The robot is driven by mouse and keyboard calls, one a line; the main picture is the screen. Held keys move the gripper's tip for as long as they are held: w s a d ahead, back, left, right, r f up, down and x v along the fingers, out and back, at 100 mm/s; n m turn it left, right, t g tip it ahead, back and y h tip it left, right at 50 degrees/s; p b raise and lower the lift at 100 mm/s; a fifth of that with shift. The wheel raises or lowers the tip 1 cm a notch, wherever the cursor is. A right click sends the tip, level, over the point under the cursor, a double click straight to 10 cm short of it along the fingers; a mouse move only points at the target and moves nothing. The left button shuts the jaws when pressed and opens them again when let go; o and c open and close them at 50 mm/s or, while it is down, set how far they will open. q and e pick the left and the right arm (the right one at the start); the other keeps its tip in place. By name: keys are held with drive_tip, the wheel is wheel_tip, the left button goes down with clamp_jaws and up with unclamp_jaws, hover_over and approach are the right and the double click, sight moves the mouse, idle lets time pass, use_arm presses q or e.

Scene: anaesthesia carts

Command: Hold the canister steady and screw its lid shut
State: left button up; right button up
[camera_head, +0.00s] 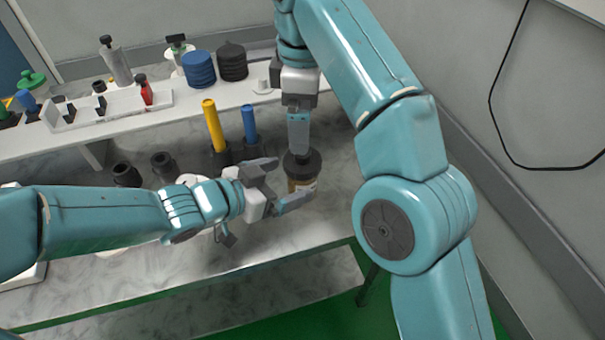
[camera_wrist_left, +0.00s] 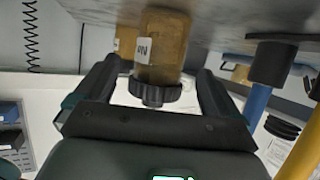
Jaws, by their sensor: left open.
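The canister (camera_head: 302,184) is a brown jar that stands upright on the grey marbled worktop. Its dark lid (camera_head: 302,162) sits on top; I cannot tell how tightly. My right gripper (camera_head: 299,142) points straight down just above the lid. Its fingers show edge-on, so its opening and any contact are hidden.
A yellow cylinder (camera_head: 213,125) and a blue cylinder (camera_head: 249,124) stand in dark holders left of the canister. A raised white shelf (camera_head: 180,108) behind carries a tray, bottles and stacked discs. The worktop's front edge (camera_head: 290,253) is close; the worktop right of the canister is clear.

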use_arm(q)
drive_tip(key=p+v, duration=0.4)
drive_tip(key=v, duration=0.8)
drive_tip(key=shift+s+a, duration=0.2)
drive_tip(key=shift+s, duration=0.05)
